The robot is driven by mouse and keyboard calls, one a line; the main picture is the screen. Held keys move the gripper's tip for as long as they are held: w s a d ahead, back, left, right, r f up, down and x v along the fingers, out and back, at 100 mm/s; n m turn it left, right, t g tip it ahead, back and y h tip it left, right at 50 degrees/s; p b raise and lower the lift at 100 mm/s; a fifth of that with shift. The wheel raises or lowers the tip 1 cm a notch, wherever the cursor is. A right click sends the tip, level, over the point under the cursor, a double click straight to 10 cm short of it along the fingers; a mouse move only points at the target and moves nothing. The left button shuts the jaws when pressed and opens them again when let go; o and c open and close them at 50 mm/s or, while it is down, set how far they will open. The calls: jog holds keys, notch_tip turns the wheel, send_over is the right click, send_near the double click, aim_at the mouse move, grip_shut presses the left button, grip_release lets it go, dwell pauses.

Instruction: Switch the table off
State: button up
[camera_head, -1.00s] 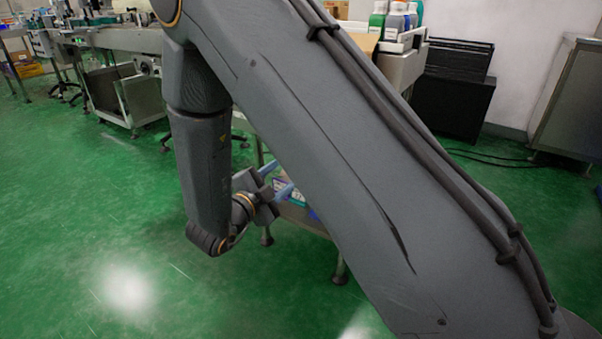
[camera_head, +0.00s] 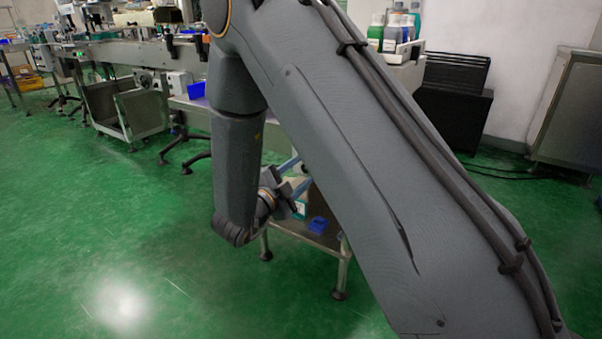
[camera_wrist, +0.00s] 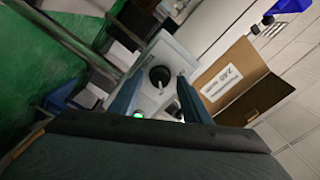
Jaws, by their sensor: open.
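In the wrist view a light grey control box (camera_wrist: 172,58) shows ahead, with a round black knob (camera_wrist: 159,76) on its face. A lit green light (camera_wrist: 138,114) shows near its lower edge, partly behind a finger. My gripper (camera_head: 299,172) is open and empty. Its two blue fingers, also in the wrist view, appear on either side of the knob; whether they touch it I cannot tell. In the head view a small metal-legged table (camera_head: 341,269) stands near my gripper, mostly hidden by my arm. Which table the control box belongs to I cannot tell.
An open cardboard box (camera_wrist: 262,88) lies right of the control box in the wrist view. A conveyor bench (camera_head: 125,50) stands back left, and bottles (camera_head: 394,30) stand at the back. Green floor at front left is clear.

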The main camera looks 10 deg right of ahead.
jog(key=c, duration=1)
jog(key=shift+c, duration=0.2)
jog(key=shift+r+n+p, duration=0.1)
jog(key=shift+n+p, duration=0.3)
jog(key=shift+p, duration=0.25)
jog(key=n+p, duration=1.4)
jog(key=n, duration=0.3)
jog(key=shift+p, duration=0.3)
jog(key=o, duration=1)
jog(key=shift+a, duration=0.1)
